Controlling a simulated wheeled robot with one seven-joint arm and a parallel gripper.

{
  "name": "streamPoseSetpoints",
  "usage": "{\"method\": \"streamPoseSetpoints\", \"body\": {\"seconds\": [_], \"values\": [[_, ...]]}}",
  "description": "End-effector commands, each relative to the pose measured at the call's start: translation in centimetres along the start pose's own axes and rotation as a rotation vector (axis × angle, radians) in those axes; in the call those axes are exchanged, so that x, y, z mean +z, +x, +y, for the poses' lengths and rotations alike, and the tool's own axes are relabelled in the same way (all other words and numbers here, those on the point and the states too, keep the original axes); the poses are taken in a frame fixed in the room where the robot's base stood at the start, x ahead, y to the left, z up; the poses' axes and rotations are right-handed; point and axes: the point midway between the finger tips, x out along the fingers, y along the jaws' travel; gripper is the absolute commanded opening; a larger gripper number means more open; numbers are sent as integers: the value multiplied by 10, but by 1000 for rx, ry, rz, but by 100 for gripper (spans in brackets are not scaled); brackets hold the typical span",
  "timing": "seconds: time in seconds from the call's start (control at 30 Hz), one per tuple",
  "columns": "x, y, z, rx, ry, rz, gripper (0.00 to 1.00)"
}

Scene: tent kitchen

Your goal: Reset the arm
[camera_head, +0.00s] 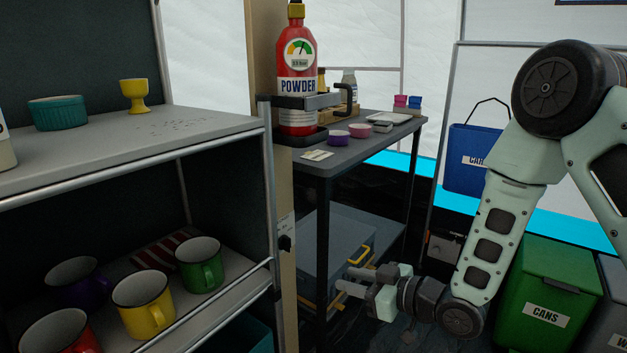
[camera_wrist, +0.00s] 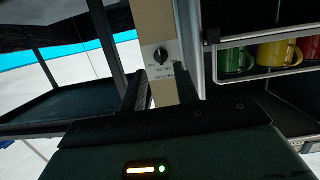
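My gripper (camera_head: 348,279) is at the lower middle of the head view, in front of the dark side table and right of the shelf unit. Its two pale fingers are apart with nothing between them. In the wrist view, the dark fingers of my gripper (camera_wrist: 162,88) stand on either side of a tan post (camera_wrist: 158,30), which is beyond them. My arm reaches in from the upper right and bends down to the gripper. I cannot tell the exact gap from the fingers to the post.
The shelf unit (camera_head: 225,124) at left holds mugs, a teal bowl (camera_head: 58,113) and a yellow egg cup (camera_head: 134,95). A red powder extinguisher (camera_head: 297,70) hangs by the side table (camera_head: 345,150).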

Motion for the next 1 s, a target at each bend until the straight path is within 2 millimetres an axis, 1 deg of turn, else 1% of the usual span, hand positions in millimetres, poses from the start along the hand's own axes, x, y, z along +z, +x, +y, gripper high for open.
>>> {"method": "streamPoseSetpoints", "body": {"seconds": [0.03, 0.13, 0.27, 0.37, 0.47, 0.6, 0.8, 0.97, 1.0], "values": [[-10, 2, -7, 5, -16, -71, 31], [-16, -2, -18, 30, -22, -239, 31], [-22, -22, -39, 64, -6, -451, 31], [-26, -47, -59, 88, 21, -609, 31], [-32, -78, -83, 106, 58, -762, 31], [-36, -127, -120, 117, 116, -954, 31], [-42, -189, -165, 112, 186, -1157, 31], [-47, -234, -197, 96, 233, -1293, 31], [-62, -237, -196, 97, 239, -1297, 31]]}}
